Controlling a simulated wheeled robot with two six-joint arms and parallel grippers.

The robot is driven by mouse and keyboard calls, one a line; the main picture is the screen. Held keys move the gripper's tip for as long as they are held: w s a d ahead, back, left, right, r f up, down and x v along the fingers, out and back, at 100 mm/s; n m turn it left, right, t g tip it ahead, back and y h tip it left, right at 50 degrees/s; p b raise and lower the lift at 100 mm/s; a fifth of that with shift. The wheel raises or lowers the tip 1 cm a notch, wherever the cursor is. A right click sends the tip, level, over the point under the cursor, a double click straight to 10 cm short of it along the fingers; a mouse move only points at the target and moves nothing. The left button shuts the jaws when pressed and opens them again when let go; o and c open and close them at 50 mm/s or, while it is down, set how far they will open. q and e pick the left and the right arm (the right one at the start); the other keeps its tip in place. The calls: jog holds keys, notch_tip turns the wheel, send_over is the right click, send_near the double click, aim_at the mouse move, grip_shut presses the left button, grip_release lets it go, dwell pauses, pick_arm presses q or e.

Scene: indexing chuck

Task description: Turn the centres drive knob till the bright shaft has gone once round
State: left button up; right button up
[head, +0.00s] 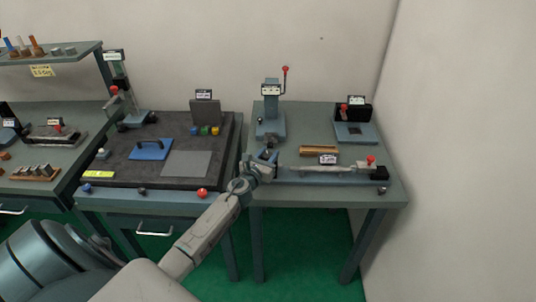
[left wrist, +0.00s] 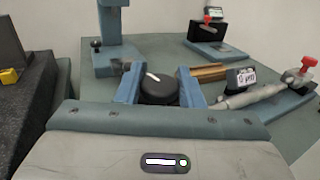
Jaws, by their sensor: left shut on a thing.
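The black centres drive knob (left wrist: 160,92) with a white pointer line shows in the left wrist view between the two blue fingers of my left gripper (left wrist: 158,82). The gripper is shut on the knob. In the head view my left gripper (head: 263,160) reaches the left end of the centres and hides the knob. The bright shaft (head: 330,169) lies level to the right of the gripper, toward a black block with a red knob (head: 371,160). My right gripper is not in view.
A brown wooden block (head: 318,150) lies behind the shaft. A blue upright stand (head: 271,110) with a red-tipped lever rises behind the gripper. A black device on a blue plate (head: 354,130) stands back right. A dark bench with blocks is at left.

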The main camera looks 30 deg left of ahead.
pick_arm(q)
jog(key=shift+y, duration=0.3)
